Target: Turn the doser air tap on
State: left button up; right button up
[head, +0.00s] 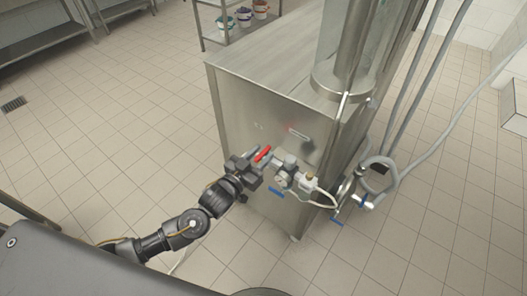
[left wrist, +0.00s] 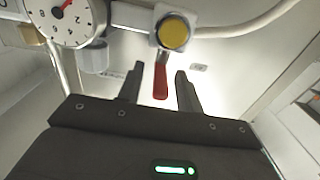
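The air tap's red lever (head: 263,154) shows at the side of the steel machine in the head view, beside a round pressure gauge (head: 281,181). In the left wrist view the red lever (left wrist: 160,82) hangs down from a fitting with a yellow round face (left wrist: 174,33). My left gripper (head: 256,160) is at the lever. In the left wrist view the left gripper (left wrist: 159,72) is open, with one finger on each side of the lever and visible gaps. The lever's far end and pivot are partly hidden. My right gripper is not in view.
The steel machine (head: 262,104) stands right behind the tap. Blue-handled valves (head: 276,192) and a white hose (head: 318,200) sit close by on the right. Grey hoses (head: 436,132) hang farther right. A shelf with small buckets (head: 243,16) stands behind. The tiled floor (head: 110,130) at left is clear.

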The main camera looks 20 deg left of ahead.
pick_arm(q)
jog(key=shift+x, duration=0.8)
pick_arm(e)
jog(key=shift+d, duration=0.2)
pick_arm(q)
jog(key=shift+c, duration=0.3)
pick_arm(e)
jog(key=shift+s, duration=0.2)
pick_arm(q)
grip_shut()
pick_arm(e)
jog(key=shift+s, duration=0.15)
